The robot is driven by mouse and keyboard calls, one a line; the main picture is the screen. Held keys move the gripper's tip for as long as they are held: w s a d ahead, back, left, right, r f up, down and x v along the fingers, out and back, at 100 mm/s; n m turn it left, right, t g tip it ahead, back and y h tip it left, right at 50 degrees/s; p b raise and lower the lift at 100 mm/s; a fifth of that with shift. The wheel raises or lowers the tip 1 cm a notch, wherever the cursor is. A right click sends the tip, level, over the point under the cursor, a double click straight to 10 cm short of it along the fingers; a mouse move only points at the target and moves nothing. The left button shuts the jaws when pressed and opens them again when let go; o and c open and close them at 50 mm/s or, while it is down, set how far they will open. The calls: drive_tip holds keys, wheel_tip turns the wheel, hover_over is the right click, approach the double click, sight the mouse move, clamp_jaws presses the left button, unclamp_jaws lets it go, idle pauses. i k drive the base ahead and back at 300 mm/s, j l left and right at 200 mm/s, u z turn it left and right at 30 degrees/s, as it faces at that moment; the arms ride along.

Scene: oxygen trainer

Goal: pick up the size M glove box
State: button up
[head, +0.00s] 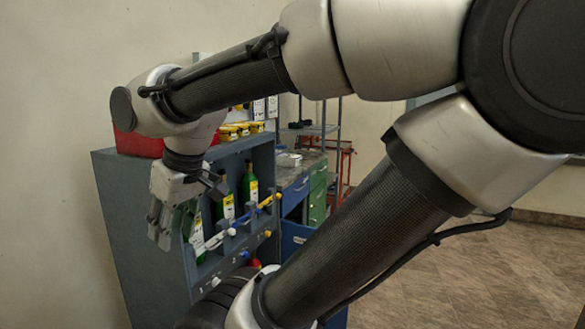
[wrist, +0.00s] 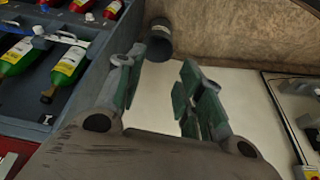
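I cannot make out a box marked size M in either view. A small whitish box (head: 289,159) lies on the workbench behind the cabinet, too small to read. My gripper (head: 188,212) hangs at the left front of the blue-grey cabinet, in front of its bottles. In the wrist view my gripper (wrist: 163,64) shows its two green-padded fingers spread apart. Nothing is held between them; pale wall or floor shows in the gap.
The cabinet (head: 130,215) holds green bottles (head: 249,186) and a row of valves. A red case (head: 138,146) and yellow items (head: 236,131) sit on top. A dark cylinder (wrist: 160,40) stands beyond my fingers. A panel (wrist: 298,115) is at right. Floor (head: 500,275) at right is clear.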

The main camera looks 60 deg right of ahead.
sight(290, 160)
drive_tip(key=l+z, duration=0.1)
drive_tip(key=z, duration=1.25)
drive_tip(key=j+z, duration=0.1)
drive_tip(key=z, duration=0.45)
drive_tip(key=i+l+z, duration=0.5)
drive_tip(key=i+z, duration=0.25)
drive_tip(key=i+l+z, duration=0.2)
drive_tip(key=i+z, duration=0.6)
drive_tip(key=i, duration=0.2)
drive_tip(key=i+u, duration=0.25)
drive_tip(key=i, duration=0.25)
drive_tip(key=i+u, duration=0.25)
drive_tip(key=i, duration=0.3)
drive_tip(key=i+l+u, duration=0.3)
drive_tip(key=i, duration=0.2)
drive_tip(key=i+j+u, duration=0.15)
drive_tip(key=u, duration=0.3)
drive_tip(key=i+u, duration=0.45)
drive_tip(key=i+l+u, duration=0.1)
drive_tip(key=u, duration=0.4)
drive_tip(key=i+l+u, duration=0.2)
drive_tip(key=u, duration=0.25)
drive_tip(key=i+l+u, duration=0.15)
drive_tip(key=i+u, duration=0.25)
drive_tip(key=i, duration=0.05)
